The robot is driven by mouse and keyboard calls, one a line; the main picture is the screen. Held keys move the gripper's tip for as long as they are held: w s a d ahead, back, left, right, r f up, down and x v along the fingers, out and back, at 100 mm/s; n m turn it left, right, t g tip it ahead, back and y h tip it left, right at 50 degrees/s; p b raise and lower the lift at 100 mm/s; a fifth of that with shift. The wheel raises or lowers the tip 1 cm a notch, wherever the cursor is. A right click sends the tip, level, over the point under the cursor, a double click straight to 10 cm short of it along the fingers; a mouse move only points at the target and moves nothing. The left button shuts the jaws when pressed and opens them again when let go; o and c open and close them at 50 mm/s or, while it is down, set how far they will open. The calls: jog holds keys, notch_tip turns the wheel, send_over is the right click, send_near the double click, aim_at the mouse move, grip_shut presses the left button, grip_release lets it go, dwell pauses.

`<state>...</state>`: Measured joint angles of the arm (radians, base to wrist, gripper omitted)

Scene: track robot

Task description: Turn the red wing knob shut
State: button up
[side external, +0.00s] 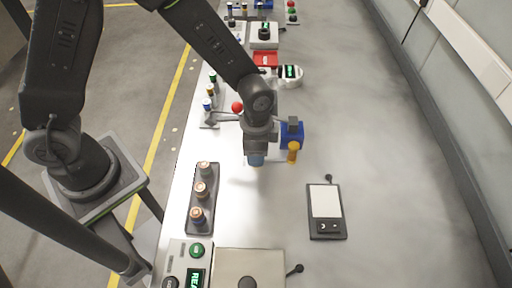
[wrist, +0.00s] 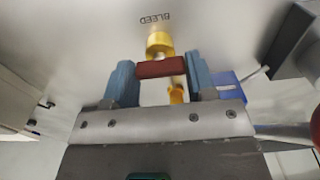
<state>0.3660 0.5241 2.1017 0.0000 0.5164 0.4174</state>
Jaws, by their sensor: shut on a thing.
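The red wing knob (wrist: 162,68) is a short dark red bar in the wrist view. It lies crosswise between the two blue fingers of my gripper (wrist: 162,80), which are shut on its ends. Yellow fittings (wrist: 160,42) show behind and below the knob, near the upside-down label BLEED (wrist: 155,19). In the side external view my gripper (side external: 256,160) points down beside a blue block (side external: 292,130) with a yellow fitting (side external: 293,150). The knob is hidden there by my gripper and wrist.
A red ball-ended lever (side external: 237,107) stands close left of my wrist. A rack with several capped cylinders (side external: 201,190) and a black-framed white pad (side external: 325,202) lie nearer the camera. The bench's right side is mostly clear.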

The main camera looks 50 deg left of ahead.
dwell(0.5)
jog(key=o, duration=0.9)
jog(key=shift+o, duration=0.2)
notch_tip(320, 180, up, 14)
jog(key=s+a+r+n+t, duration=0.5)
jog(key=s+a+r+n, duration=0.4)
jog(key=s+a, duration=0.3)
jog(key=shift+a+r+t, duration=0.3)
jog(key=shift+a+r, duration=0.15)
jog(key=shift+r, duration=0.35)
